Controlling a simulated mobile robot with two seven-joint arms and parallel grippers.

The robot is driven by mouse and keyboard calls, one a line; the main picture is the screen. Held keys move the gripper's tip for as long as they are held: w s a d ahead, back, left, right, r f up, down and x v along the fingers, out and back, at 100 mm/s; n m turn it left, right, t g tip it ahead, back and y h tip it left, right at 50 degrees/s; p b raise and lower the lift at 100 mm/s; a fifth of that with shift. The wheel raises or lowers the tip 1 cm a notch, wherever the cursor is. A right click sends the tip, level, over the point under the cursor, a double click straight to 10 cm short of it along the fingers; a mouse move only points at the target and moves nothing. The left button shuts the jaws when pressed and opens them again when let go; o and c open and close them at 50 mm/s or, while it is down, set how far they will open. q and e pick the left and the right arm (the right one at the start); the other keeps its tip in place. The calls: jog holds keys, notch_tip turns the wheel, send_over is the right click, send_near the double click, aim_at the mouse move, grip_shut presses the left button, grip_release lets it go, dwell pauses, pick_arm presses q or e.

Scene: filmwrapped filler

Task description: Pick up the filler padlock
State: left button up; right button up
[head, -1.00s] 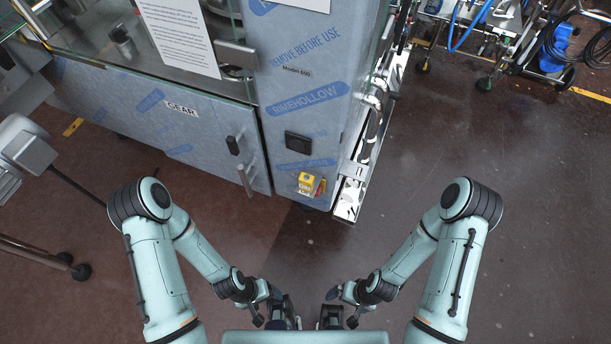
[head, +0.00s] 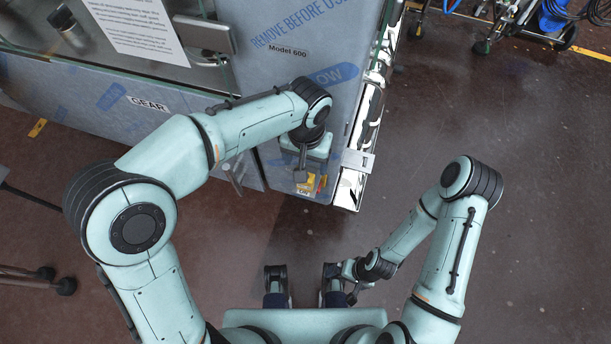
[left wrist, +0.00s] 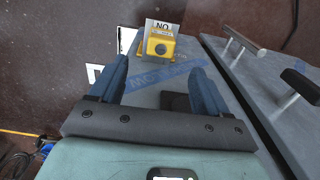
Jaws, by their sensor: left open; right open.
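A yellow piece (head: 309,187) on the lower front of the film-wrapped cabinet appears to be the filler padlock, with a red part beside it. My left gripper (head: 302,174) is over it in the head view and partly covers it. In the left wrist view, the yellow piece (left wrist: 160,45) has a dark round face and a plate reading "NO" behind it. It lies beyond the open blue fingers of my left gripper (left wrist: 160,78), roughly in line with the gap and not held. My right gripper (head: 351,284) is low near my body, empty as far as shows.
The cabinet (head: 160,122) has blue film, a glass upper part and a door handle (head: 232,178) left of the yellow piece. A shiny metal strip (head: 350,187) runs along its right edge. Open brown floor (head: 440,110) lies to the right, with wheeled equipment (head: 520,20) at the back.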

pick_arm(q)
send_over(309, 186)
jog(key=w, duration=0.2)
jog(key=f, duration=0.5)
jog(key=shift+s+a+b, duration=0.25)
jog(key=shift+a+b, duration=0.1)
jog(key=shift+a, duration=0.05)
jog(key=shift+w+f+b, duration=0.2)
jog(key=shift+f+b, duration=0.2)
jog(key=shift+f, duration=2.75)
jog(key=shift+c, duration=0.3)
jog(key=c, duration=1)
jog(key=shift+c, duration=0.4)
jog(key=shift+r, duration=0.15)
